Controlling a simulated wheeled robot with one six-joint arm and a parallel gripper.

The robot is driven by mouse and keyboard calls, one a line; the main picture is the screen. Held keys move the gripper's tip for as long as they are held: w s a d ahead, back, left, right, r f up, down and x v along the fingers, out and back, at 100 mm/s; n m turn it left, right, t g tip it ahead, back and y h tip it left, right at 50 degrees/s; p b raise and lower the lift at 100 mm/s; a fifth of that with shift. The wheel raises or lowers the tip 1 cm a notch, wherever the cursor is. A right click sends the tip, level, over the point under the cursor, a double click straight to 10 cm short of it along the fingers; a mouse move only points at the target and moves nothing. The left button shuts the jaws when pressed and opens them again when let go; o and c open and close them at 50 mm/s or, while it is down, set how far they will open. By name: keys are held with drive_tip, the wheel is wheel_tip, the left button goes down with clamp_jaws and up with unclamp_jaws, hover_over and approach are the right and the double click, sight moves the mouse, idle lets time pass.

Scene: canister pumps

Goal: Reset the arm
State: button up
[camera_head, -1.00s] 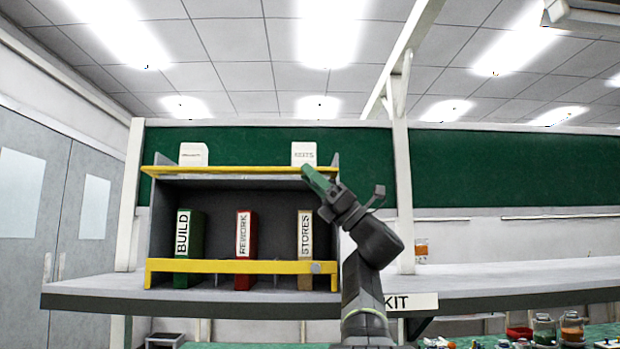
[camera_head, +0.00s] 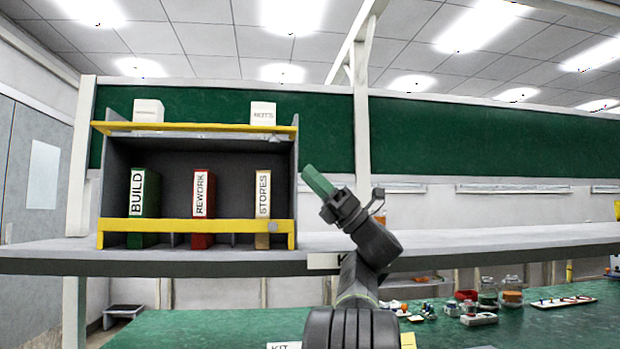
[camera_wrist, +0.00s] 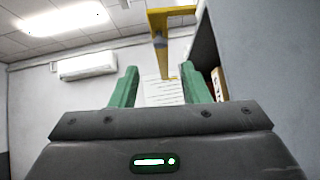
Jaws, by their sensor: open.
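My gripper (camera_head: 312,178) has green fingers and points up and to the left in the head view, in front of the green board and to the right of the shelf unit. In the wrist view its two fingers (camera_wrist: 157,88) stand well apart with nothing held between them. My dark arm rises from the bottom of the head view up to it.
A grey shelf unit with a yellow lip (camera_head: 200,226) holds green BUILD (camera_head: 143,208), red REWORK (camera_head: 203,208) and tan STORES (camera_head: 262,208) binders. Two white boxes top it. Below, a green bench (camera_head: 200,328) carries jars (camera_head: 487,297) and small parts.

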sight(277, 143)
drive_tip(key=p+x, duration=0.2)
drive_tip(key=x, duration=1.2)
drive_tip(key=shift+p, duration=0.35)
